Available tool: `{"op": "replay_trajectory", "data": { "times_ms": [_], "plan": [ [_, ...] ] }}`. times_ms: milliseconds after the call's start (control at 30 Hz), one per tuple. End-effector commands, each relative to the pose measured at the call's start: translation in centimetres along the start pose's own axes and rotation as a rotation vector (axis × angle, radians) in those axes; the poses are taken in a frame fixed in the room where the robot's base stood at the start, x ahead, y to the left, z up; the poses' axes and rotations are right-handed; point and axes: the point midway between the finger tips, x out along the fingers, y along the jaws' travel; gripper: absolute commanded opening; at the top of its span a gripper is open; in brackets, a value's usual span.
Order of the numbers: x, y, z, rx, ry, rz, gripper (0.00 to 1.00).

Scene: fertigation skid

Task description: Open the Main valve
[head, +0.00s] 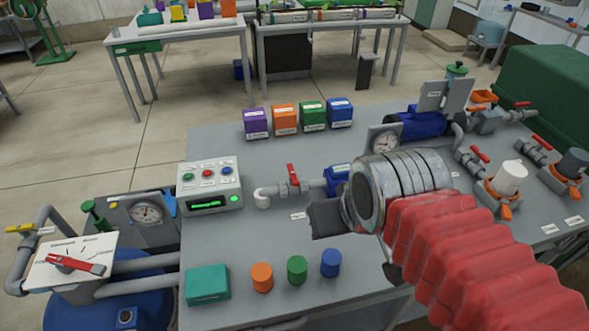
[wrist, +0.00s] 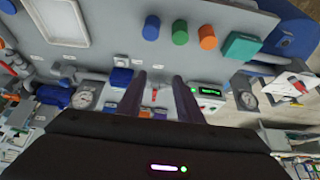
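Several valves are in view and their labels are too small to read, so I cannot tell which is the Main valve. A red-handled valve (head: 293,178) sits on a short pipe in the middle of the grey bench, its handle standing up. In the wrist view its red handle (wrist: 155,94) shows between the fingers. A red lever (head: 78,264) lies on a white dial plate at the left; a yellow-handled valve (head: 20,229) is behind it. More red-handled valves (head: 480,154) are at the right.
A control box (head: 210,187) with a green display stands left of the middle valve. A teal box (head: 207,284) and orange, green and blue cylinders (head: 297,270) stand at the front. Coloured boxes (head: 285,119) line the back. A gauge (head: 385,143) is near my wrist.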

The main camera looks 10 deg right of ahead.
Motion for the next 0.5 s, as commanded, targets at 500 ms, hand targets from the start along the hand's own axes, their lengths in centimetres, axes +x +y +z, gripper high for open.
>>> {"op": "replay_trajectory", "data": {
  "times_ms": [500],
  "plan": [
    [2.1, -0.3, -6.8, -0.002, -0.032, -0.001, 0.33]
  ]
}}
